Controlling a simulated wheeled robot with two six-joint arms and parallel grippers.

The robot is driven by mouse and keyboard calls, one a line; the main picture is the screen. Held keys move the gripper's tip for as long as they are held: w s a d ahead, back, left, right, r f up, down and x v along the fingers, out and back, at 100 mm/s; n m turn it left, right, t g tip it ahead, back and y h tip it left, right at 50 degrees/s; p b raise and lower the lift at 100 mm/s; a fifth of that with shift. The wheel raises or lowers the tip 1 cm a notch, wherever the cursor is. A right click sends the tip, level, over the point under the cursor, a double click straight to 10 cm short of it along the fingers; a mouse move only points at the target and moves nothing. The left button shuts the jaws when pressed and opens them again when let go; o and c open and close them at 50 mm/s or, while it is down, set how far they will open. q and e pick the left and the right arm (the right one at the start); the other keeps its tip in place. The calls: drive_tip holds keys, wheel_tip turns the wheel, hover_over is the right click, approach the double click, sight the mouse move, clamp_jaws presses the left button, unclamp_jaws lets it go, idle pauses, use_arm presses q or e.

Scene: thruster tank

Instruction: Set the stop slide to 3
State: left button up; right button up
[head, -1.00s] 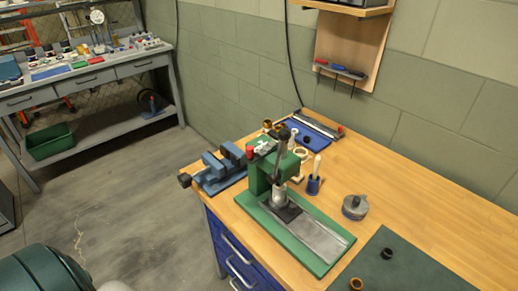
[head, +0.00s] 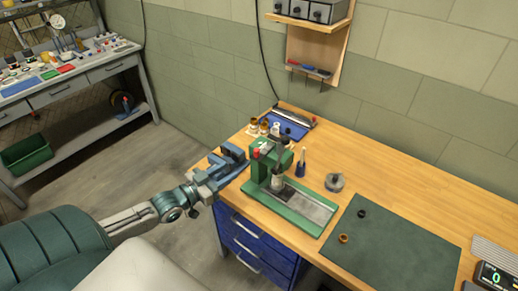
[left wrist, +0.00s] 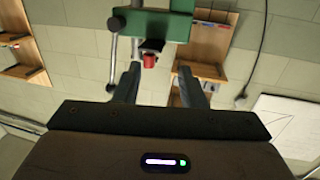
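The green arbor press (head: 262,172) stands on its green base near the left edge of the wooden bench. A small red knob (head: 256,154) shows at the upper left of its head; it also shows in the left wrist view (left wrist: 149,61), below the green head (left wrist: 160,24). I cannot make out a stop slide scale or its number. My left gripper (head: 243,168) reaches in from the left, just beside the press. In the left wrist view its two fingers (left wrist: 158,76) are apart and empty, with the red knob appearing between their tips. My right gripper is not in view.
A dark green mat (head: 385,245) lies to the right.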

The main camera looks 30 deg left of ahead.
sight(254, 156)
use_arm(q)
drive_tip(key=b+x, duration=0.3)
drive_tip(key=d+r+b+x, duration=0.1)
drive_tip(key=b+x, duration=0.6)
drive_tip(key=shift+s+d+r, duration=0.15)
drive_tip(key=shift+s+r, duration=0.1)
drive_tip(key=shift+r, duration=0.15)
drive_tip(key=shift+w+d+r+h+b, duration=0.1)
drive_tip(key=shift+w+d+h+b, duration=0.1)
drive_tip(key=shift+w, duration=0.15)
drive_tip(key=shift+w+d+r+h+b, duration=0.1)
drive_tip(key=shift+w+b, duration=0.05)
drive_tip(key=shift+w, duration=0.25)
clamp_jaws()
